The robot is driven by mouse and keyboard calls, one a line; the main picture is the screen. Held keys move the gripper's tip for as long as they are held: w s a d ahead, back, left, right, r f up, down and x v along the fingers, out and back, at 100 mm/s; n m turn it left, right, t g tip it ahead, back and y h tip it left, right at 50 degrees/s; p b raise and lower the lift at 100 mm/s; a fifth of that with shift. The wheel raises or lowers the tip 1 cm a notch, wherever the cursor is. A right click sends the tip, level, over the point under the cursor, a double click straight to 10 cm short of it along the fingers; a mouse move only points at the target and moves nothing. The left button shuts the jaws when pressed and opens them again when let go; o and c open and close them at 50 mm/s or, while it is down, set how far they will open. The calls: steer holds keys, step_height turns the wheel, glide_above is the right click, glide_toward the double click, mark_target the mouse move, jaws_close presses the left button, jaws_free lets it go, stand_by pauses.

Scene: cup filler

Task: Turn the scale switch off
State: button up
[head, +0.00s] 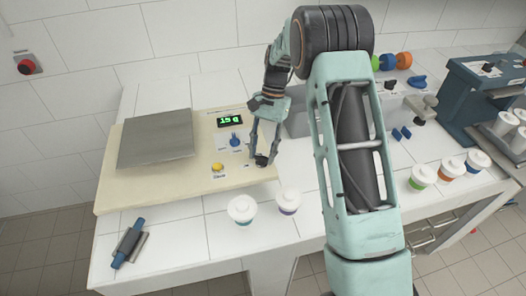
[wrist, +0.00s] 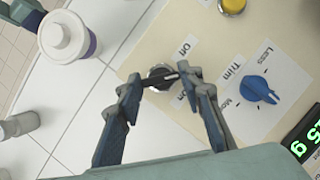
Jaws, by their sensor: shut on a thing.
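The scale (head: 107,185) is a cream board with a grey weighing plate (head: 155,138) and a lit green display (head: 230,121). Its off/on switch (wrist: 160,77) is a dark lever on a round metal base, beside an "Off" label (wrist: 185,48) in the wrist view. My gripper (wrist: 163,80) has its fingertips closed on this lever. In the head view my gripper (head: 264,158) is at the scale's right front corner and largely hides the switch. A blue knob (wrist: 259,90) by the "Trim" label sits close by, apart from my fingers.
A yellow button (head: 217,167) is on the scale's front part. Two white lidded cups (head: 242,209) (head: 289,201) stand just in front of the scale. A blue-handled tool (head: 129,243) lies at the front left. More cups (head: 422,177) and a blue machine (head: 485,93) are at the right.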

steer(key=n+h, duration=0.1)
steer(key=n, duration=0.2)
steer(key=shift+w+a+n, duration=0.1)
steer(key=shift+a+n, duration=0.05)
steer(key=shift+n, duration=0.25)
steer(key=shift+n+h, duration=0.9)
steer(key=shift+n, duration=1)
steer(key=shift+a, duration=0.1)
steer(key=o, duration=1.2)
steer(key=shift+c, duration=0.2)
steer(key=v, duration=1.2)
steer(key=shift+w, duration=0.15)
steer(key=shift+a, duration=0.1)
